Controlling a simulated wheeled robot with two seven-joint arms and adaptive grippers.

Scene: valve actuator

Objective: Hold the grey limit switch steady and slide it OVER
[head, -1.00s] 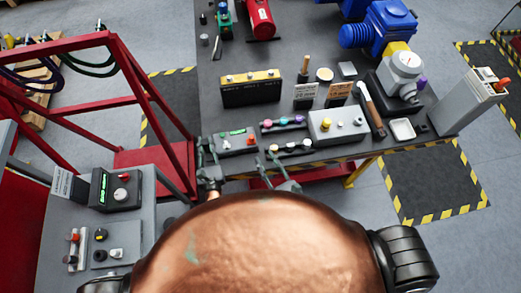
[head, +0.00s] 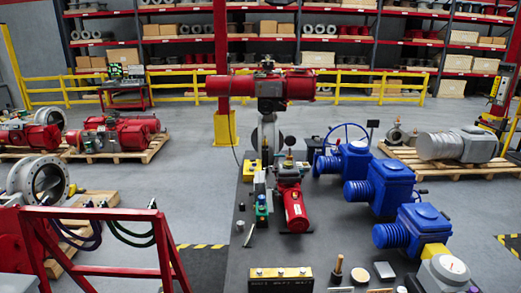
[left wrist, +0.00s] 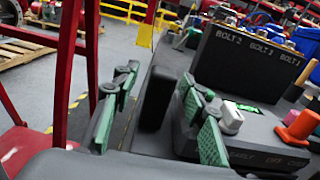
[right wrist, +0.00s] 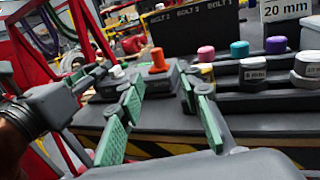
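I cannot pick out the grey limit switch for certain. A small grey box (left wrist: 262,140) with a green display stands near my left gripper in the left wrist view. A pale grey-white knob (left wrist: 231,118) and an orange knob (left wrist: 298,129) sit on it. The box also shows in the right wrist view (right wrist: 146,78). My left gripper (left wrist: 160,80) is open and empty, beside the box. My right gripper (right wrist: 161,78) is open and empty, in front of the table edge; the box appears beyond its fingers. Neither gripper shows in the head view.
A black bolt box (head: 281,281) stands on the dark table (head: 236,262). Red (head: 293,207) and blue (head: 420,232) actuators stand farther back. A red frame (head: 95,213) rises at the left. Coloured knobs on dark holders (right wrist: 256,78) line the right wrist view.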

